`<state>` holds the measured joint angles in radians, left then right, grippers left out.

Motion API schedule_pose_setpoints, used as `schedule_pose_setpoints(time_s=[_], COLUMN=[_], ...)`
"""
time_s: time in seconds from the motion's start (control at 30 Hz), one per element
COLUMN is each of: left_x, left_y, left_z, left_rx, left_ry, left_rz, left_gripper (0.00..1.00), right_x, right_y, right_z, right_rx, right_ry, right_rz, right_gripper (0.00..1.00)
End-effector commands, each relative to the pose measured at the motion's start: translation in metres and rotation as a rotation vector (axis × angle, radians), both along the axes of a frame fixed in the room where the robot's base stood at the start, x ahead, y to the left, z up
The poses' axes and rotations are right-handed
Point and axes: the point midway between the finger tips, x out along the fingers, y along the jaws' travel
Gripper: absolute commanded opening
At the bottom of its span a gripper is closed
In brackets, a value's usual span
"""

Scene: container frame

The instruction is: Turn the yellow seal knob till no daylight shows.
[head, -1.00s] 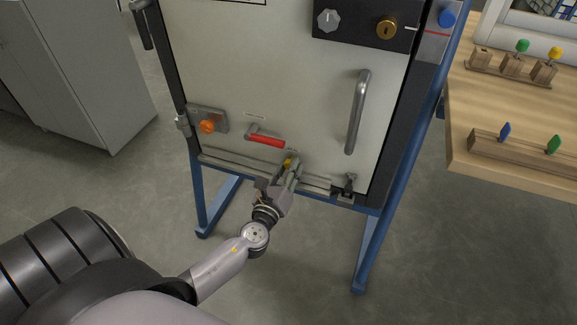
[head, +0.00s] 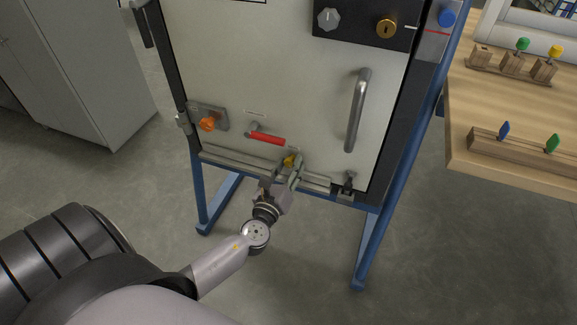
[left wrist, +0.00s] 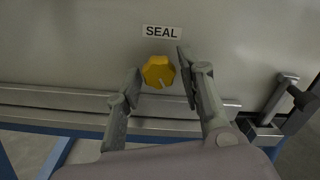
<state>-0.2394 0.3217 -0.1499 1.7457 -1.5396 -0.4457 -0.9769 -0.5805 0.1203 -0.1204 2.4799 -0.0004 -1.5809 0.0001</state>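The yellow seal knob (left wrist: 158,72) is on the pale door panel, below a label reading SEAL (left wrist: 162,32). A pale pointer line shows on its lower face. In the head view the knob (head: 289,160) shows small, just above the bottom rail. My left gripper (left wrist: 158,65) is open, with one finger on each side of the knob. The left finger is close to the knob; a small gap shows at the right finger. I cannot tell whether either touches. The head view also shows my left gripper (head: 288,166) at the knob. My right gripper is not in view.
A red lever (head: 266,139) and an orange knob (head: 207,124) are left of the seal knob. A vertical handle (head: 357,110) and a latch (head: 348,184) are to the right. A metal rail (left wrist: 60,100) runs below the knob. A wooden table (head: 510,105) stands right.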

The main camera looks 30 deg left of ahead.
Motion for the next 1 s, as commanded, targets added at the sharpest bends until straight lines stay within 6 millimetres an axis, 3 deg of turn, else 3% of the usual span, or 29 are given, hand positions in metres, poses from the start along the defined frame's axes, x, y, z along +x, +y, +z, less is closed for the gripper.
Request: schedule_pose_setpoints(time_s=[0.13, 0.5, 1.0], left_x=[0.0, -0.006, -0.098], left_y=[0.0, -0.001, -0.023], left_z=[0.0, 0.0, 0.0], left_rx=[-0.001, -0.001, 0.001], left_ry=[-0.001, 0.0, 0.002], left_rz=[0.0, 0.0, -0.001], left_gripper=[0.47, 0.47, 0.47], right_x=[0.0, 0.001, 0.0], right_y=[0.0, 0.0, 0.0], right_z=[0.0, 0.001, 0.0], right_rx=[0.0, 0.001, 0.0], right_ry=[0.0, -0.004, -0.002], right_rz=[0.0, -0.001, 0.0], right_gripper=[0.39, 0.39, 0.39])
